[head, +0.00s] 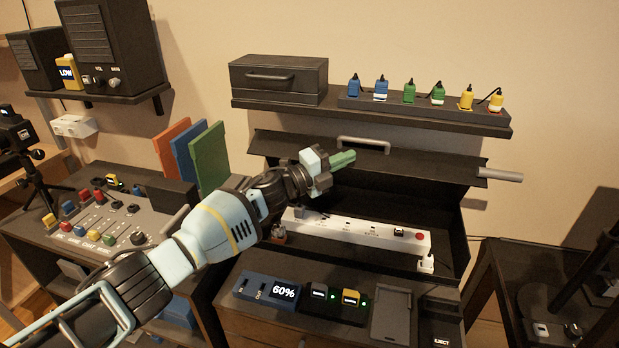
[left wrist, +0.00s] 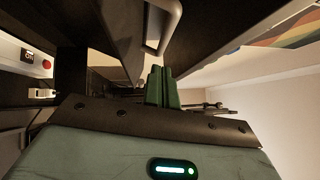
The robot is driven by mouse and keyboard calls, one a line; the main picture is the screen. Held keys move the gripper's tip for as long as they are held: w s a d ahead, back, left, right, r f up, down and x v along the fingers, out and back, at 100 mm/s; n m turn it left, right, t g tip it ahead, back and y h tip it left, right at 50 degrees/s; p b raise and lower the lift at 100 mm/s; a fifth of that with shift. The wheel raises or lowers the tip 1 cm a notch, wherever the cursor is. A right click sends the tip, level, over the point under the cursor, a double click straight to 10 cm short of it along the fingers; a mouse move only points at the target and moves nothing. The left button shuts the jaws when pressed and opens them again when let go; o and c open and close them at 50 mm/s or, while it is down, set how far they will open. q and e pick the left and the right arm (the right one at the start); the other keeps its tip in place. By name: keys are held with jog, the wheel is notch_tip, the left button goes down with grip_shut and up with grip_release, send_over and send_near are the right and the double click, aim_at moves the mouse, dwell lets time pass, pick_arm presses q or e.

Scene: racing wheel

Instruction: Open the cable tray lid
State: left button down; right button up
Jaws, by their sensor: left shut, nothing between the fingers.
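The cable tray lid (head: 425,163) is a long dark panel with a grey bar handle (head: 363,143). It stands raised and tilted under the upper shelf, and the open tray (head: 455,235) shows below it. A white power strip (head: 360,232) lies inside the tray. My left gripper (head: 345,158) is shut and empty, its green fingers just below the handle in the head view. In the left wrist view the fingers (left wrist: 162,88) point toward the handle (left wrist: 165,30); I cannot tell whether they touch the lid. My right gripper is not in view.
The shelf (head: 420,122) above holds a dark drawer box (head: 279,79) and several coloured plugs. Coloured upright panels (head: 208,157) and a mixer (head: 95,220) stand to the left.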

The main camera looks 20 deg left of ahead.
pick_arm(q)
jog(key=v, duration=1)
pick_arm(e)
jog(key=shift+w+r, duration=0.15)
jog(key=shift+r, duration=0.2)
